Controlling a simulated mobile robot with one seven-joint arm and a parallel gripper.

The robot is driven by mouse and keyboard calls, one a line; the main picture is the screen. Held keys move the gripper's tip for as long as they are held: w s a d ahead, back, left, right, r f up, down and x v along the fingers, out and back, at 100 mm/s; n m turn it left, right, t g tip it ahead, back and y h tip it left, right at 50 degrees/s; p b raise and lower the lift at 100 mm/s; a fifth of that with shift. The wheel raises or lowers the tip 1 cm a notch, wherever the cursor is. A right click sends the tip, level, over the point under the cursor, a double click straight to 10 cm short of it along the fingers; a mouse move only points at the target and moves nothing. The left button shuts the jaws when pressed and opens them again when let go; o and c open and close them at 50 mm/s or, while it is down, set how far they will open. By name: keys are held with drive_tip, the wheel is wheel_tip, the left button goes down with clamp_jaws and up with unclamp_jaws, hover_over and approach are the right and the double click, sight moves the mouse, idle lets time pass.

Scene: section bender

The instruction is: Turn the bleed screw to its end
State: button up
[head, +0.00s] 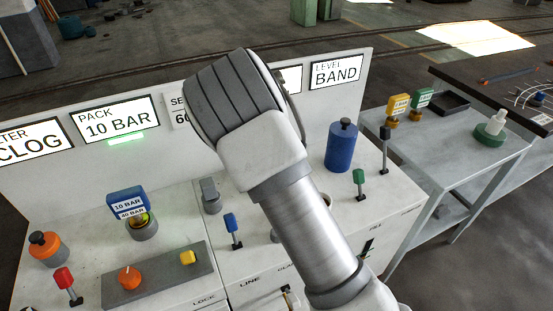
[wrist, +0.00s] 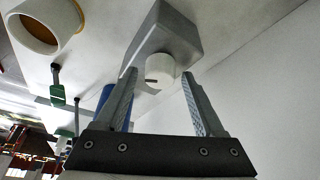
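A short white round knob with a dark mark on its face, which I take to be the bleed screw (wrist: 160,66), sticks out of a grey block (wrist: 168,32) in the wrist view. My gripper (wrist: 159,76) is open, with one finger on each side of the knob in the picture. I see gaps between the fingers and the knob; the depth between them is hard to judge. In the head view my arm hides the gripper and the knob, and no label on the knob can be read.
The white bench panel (head: 215,160) has lit signs above it. A blue cylinder (head: 341,147), a green-handled lever (head: 359,180) and a blue-handled lever (head: 232,226) stand near my arm. A white ring (wrist: 42,25) is at the wrist view's upper left. A side table (head: 455,150) is at right.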

drive_tip(key=shift+r, duration=0.15)
drive_tip(key=p+v, duration=0.1)
drive_tip(key=v, duration=1.6)
drive_tip(key=shift+s, duration=0.2)
drive_tip(key=s+d+r+n+y+p, duration=0.1)
drive_tip(key=s+d+r+n+y, duration=0.25)
drive_tip(key=s+d+r, duration=0.75)
drive_tip(key=s+d+n, duration=0.1)
drive_tip(key=s+d, duration=0.1)
drive_tip(key=s, duration=0.4)
drive_tip(key=s+d+n+t, duration=0.1)
drive_tip(key=s, duration=0.5)
drive_tip(key=s+d+n+t+p, duration=0.1)
drive_tip(key=s+d+n, duration=0.1)
drive_tip(key=s, duration=0.4)
drive_tip(key=shift+s+d+h, duration=0.25)
drive_tip(key=shift+d+h, duration=0.1)
